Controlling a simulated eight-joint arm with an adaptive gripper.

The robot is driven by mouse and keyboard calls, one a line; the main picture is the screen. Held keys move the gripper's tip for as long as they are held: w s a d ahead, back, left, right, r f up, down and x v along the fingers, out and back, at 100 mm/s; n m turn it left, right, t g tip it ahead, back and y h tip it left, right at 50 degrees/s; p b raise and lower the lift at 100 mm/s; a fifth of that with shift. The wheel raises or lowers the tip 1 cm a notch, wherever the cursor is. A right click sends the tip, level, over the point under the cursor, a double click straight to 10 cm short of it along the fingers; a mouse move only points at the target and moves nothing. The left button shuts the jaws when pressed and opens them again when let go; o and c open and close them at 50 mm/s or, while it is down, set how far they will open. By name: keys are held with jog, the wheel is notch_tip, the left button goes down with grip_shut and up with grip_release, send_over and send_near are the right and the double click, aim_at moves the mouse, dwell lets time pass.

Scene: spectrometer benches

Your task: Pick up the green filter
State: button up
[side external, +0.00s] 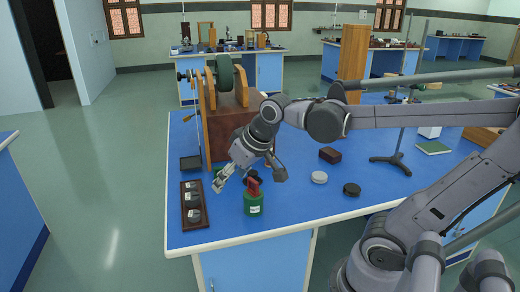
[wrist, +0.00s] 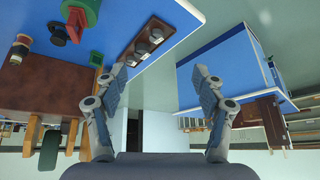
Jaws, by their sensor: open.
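Two green things show near my gripper, and I cannot tell for sure which is the filter. A green cylinder (side external: 254,207) with a red part on top stands near the bench's front edge; it also shows at the top left of the wrist view (wrist: 88,11). A smaller green piece (side external: 217,171) is partly hidden behind my gripper, by the wooden apparatus; a green bit also shows beside a finger in the wrist view (wrist: 96,57).
A tall wooden apparatus (side external: 222,132) with a green wheel stands behind my gripper. A grey disc (side external: 319,177), a black disc (side external: 351,189) and a dark red box (side external: 330,155) lie to the right.

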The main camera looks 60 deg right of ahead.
jog(key=w+d+r+m+g, duration=0.25)
jog(key=w+d, duration=0.25)
jog(key=w, duration=0.4)
jog(key=m+g, duration=0.3)
jog(key=m, duration=0.4)
send_over(219, 168)
jog(key=s+a, duration=0.1)
notch_tip(219, 168, down, 12)
jog(key=shift+h, duration=0.3)
jog(key=f, duration=0.5)
jog(key=shift+w+d+f, duration=0.15)
jog(key=shift+d+f, duration=0.1)
jog(key=f, duration=0.2)
jog(key=w+f, duration=0.1)
jog(key=shift+d+f, duration=0.3)
jog(key=shift+f, duration=0.8)
